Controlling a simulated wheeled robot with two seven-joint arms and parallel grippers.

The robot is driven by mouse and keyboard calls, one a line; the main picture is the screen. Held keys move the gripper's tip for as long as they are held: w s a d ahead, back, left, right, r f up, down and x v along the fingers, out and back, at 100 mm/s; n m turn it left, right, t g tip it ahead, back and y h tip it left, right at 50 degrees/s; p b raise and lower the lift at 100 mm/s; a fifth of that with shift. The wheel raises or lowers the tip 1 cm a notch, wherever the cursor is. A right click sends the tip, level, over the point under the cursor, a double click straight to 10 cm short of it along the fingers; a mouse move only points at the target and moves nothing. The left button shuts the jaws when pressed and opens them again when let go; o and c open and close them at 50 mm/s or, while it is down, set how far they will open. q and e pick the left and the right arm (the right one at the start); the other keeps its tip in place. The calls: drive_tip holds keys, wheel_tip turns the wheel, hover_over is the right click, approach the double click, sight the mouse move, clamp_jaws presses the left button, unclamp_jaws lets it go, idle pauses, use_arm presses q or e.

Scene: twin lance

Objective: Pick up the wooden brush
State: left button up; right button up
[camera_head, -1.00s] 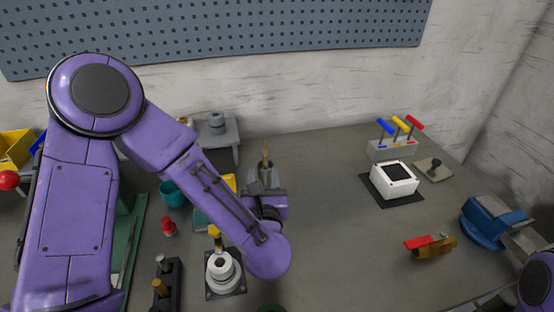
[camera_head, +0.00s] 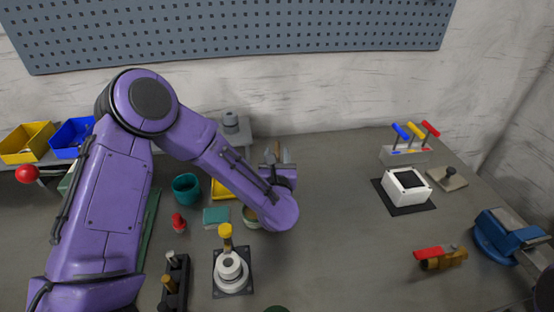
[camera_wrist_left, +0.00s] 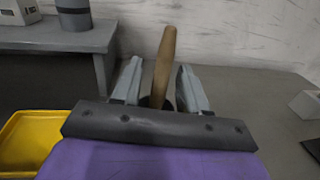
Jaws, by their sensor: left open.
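The wooden brush (camera_wrist_left: 165,62) shows in the left wrist view as an upright, slightly tilted tan handle; its lower end is hidden behind my gripper. My left gripper (camera_wrist_left: 160,88) is open, with one grey finger on each side of the handle. A gap shows between the handle and the right finger; I cannot tell whether the left finger touches it. In the head view my left gripper (camera_head: 278,158) is at the back middle of the bench, and only a small part of the handle (camera_head: 277,148) shows there. My right gripper is not in view.
A grey stand (camera_head: 238,133) is behind left of the gripper, and a yellow tray (camera_head: 220,190) lies left of it. A teal cup (camera_head: 186,188) and a white ringed post (camera_head: 230,268) stand nearer. The bench right of the gripper is clear up to a white box (camera_head: 407,185).

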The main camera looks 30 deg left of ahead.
sight(277, 141)
use_arm(q)
drive_tip(key=shift+s, duration=0.1)
clamp_jaws()
drive_tip(key=shift+r, duration=0.15)
wheel_tip(277, 141, up, 10)
drive_tip(key=shift+d+f+b, duration=0.1)
drive_tip(key=shift+b, duration=0.5)
